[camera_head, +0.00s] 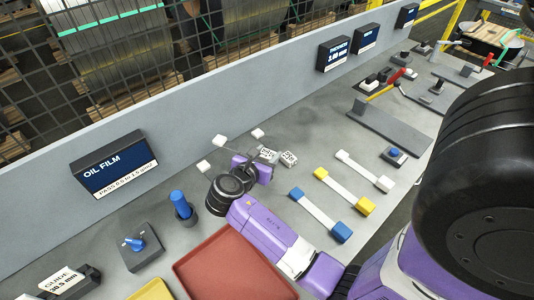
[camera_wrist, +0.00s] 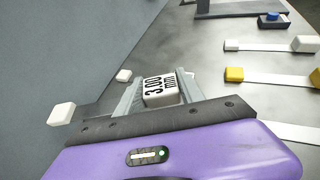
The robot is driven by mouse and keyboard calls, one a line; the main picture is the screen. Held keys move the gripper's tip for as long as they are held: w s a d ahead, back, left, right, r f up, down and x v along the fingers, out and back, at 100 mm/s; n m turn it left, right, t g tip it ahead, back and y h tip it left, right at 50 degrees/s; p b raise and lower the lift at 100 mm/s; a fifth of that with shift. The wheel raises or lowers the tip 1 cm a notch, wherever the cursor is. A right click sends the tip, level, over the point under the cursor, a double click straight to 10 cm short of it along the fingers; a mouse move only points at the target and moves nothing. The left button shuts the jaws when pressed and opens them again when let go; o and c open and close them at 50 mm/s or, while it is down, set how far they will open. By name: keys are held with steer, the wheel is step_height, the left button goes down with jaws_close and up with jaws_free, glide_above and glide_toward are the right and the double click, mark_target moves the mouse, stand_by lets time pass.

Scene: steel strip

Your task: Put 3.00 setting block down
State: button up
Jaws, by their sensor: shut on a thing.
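The 3.00 setting block (camera_wrist: 160,92) is a small white block with black "3.00 mm" lettering. In the wrist view it sits between the two grey fingers of my gripper (camera_wrist: 160,86), which is shut on it. In the head view my purple gripper reaches over the grey bench near the back wall. Whether the held block touches the bench is not clear.
White-ended pieces (camera_head: 219,141) lie near the wall, close to my gripper. Blue-ended (camera_head: 320,215), yellow-ended (camera_head: 345,191) and white-ended (camera_head: 364,171) strips lie to the right. A blue-topped cylinder (camera_head: 181,205), a red tray (camera_head: 232,268) and the OIL FILM display (camera_head: 113,163) are nearer.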

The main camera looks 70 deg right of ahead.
steer(key=shift+f+b, duration=0.9)
steer(key=shift+f, duration=2.85)
steer(key=shift+f, duration=0.35)
steer(key=o, duration=1.5)
steer(key=shift+o, duration=0.2)
steer(key=b+v, duration=0.1)
steer(key=v, duration=0.6)
steer(key=shift+a+r, duration=0.15)
steer(key=shift+a, duration=0.25)
steer(key=shift+s, duration=0.15)
